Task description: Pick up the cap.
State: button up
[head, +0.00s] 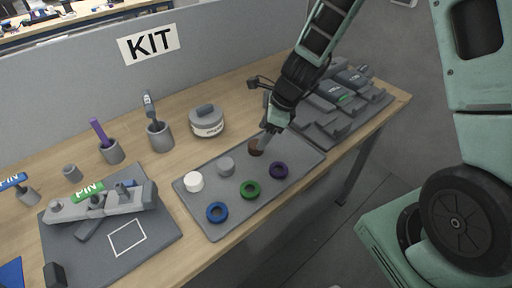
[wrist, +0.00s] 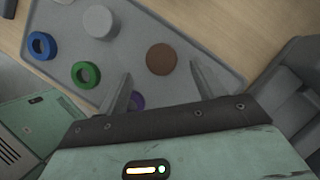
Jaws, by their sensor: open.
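A brown round cap (head: 256,148) stands on the grey mat (head: 221,222) on the table. A grey cap (head: 226,164) and a white cap (head: 194,182) stand to its left on the same mat. My gripper (head: 268,139) is open, just above and beside the brown cap in the head view. In the wrist view the brown cap (wrist: 161,58) shows between and slightly beyond the open fingertips (wrist: 160,72), with nothing held. The grey cap (wrist: 100,21) is farther left there. I cannot tell the exact height of the fingers above the brown cap.
Blue (head: 217,212), green (head: 250,189) and purple (head: 279,170) rings lie along the mat's front. A grey stepped fixture (head: 335,110) is to the right. A round labelled container (head: 207,122) and cups stand behind and left. A grey partition (head: 90,75) bounds the back.

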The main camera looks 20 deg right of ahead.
jog(key=shift+x, duration=2.35)
jog(key=shift+d, duration=0.1)
jog(key=c, duration=1.1)
notch_tip(320, 180, up, 12)
jog(key=p, duration=0.4)
jog(key=shift+f, duration=0.15)
